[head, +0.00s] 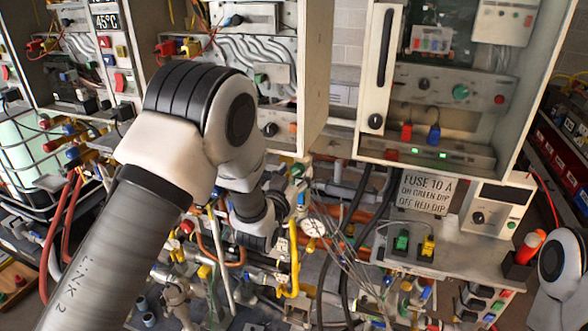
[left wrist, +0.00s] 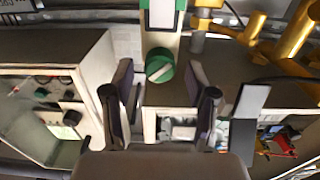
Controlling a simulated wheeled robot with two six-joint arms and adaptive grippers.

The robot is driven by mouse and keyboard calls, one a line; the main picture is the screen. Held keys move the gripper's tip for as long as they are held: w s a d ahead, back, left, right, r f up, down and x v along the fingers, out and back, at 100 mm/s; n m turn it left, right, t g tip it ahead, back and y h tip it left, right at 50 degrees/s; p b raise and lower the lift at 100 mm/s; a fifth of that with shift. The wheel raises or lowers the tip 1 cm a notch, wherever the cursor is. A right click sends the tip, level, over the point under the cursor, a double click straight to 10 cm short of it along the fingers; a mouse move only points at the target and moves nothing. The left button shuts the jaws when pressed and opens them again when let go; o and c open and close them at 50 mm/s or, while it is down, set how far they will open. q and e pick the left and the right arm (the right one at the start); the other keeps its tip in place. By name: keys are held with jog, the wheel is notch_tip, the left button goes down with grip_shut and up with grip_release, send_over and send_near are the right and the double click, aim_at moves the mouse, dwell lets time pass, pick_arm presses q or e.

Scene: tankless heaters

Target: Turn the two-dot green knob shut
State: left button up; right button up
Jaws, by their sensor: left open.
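A round green knob (left wrist: 160,68) with a pale bar across its face shows in the left wrist view, on the lower end of a narrow pale housing with a green edge. No dots can be made out on it. My left gripper (left wrist: 160,88) is open, with one finger to each side of the knob in the picture. I see no contact. In the head view my left gripper (head: 265,218) is at the pipework below the cabinets, its fingers mostly hidden. Another green knob (head: 460,92) is on the right cabinet's panel. My right gripper is out of view.
Yellow pipes (left wrist: 295,35) run at the upper right of the wrist view. An open cabinet (left wrist: 45,100) stands on the left there. In the head view, a yellow pipe (head: 294,255), a round gauge (head: 313,228) and dark cables (head: 352,210) crowd the area beside my left gripper.

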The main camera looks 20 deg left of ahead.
pick_arm(q)
jog(key=shift+c, duration=0.3)
grip_shut()
jog(key=shift+f, duration=0.1)
jog(key=shift+w+f+m+b, duration=0.1)
jog(key=shift+m+b, duration=0.6)
jog(key=shift+b, duration=0.35)
jog(key=m+b, duration=0.3)
jog(key=shift+f, duration=0.1)
jog(key=shift+d+r+m+b, duration=0.1)
jog(key=shift+r+m+b, duration=0.1)
jog(key=shift+m+b, duration=1.65)
